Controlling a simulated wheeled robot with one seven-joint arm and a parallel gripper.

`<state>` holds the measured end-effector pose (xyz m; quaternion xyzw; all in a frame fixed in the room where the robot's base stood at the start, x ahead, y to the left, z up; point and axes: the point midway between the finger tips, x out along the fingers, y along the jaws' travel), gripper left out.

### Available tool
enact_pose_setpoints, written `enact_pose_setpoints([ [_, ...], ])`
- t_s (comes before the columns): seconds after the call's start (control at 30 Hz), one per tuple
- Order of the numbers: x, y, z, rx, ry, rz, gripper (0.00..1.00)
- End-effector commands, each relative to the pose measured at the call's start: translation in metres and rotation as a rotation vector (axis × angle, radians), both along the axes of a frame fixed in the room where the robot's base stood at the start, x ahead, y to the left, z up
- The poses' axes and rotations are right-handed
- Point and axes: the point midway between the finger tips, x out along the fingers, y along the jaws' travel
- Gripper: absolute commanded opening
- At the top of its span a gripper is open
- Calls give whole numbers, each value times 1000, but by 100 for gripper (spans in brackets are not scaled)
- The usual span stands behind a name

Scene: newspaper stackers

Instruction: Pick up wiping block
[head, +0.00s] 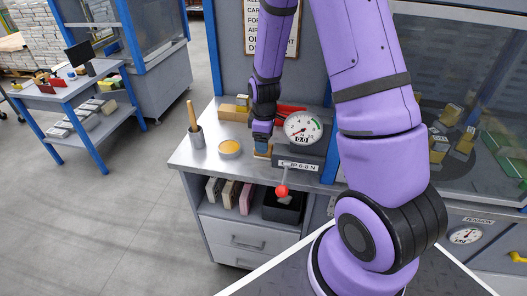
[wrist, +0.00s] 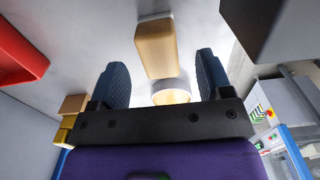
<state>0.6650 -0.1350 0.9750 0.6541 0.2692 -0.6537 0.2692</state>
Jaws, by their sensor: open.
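The wiping block appears to be the tan wooden block (head: 263,153) on the metal bench, just left of the gauge; a pale strip shows at one end of it in the wrist view (wrist: 157,48). My gripper (head: 262,141) is right above it in the head view and partly covers it. In the wrist view, the two blue fingers (wrist: 162,70) are spread apart, with the block in line with the gap between them. I cannot tell whether the block reaches in between the fingertips; neither finger visibly touches it.
A round gauge (head: 303,128) stands close on the right. A red object (head: 290,108) and yellow-brown boxes (head: 235,110) lie behind. The bench's front-left corner is clear.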

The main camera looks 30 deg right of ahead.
Motion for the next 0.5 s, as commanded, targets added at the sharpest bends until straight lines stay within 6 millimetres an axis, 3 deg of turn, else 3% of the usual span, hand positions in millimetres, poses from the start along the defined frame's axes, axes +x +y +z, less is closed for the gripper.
enact_pose_setpoints([
  [0.3, 2, 1, -38, 0, 3, 1, 72],
  [0.5, 3, 1, -48, 0, 0, 0, 72],
])
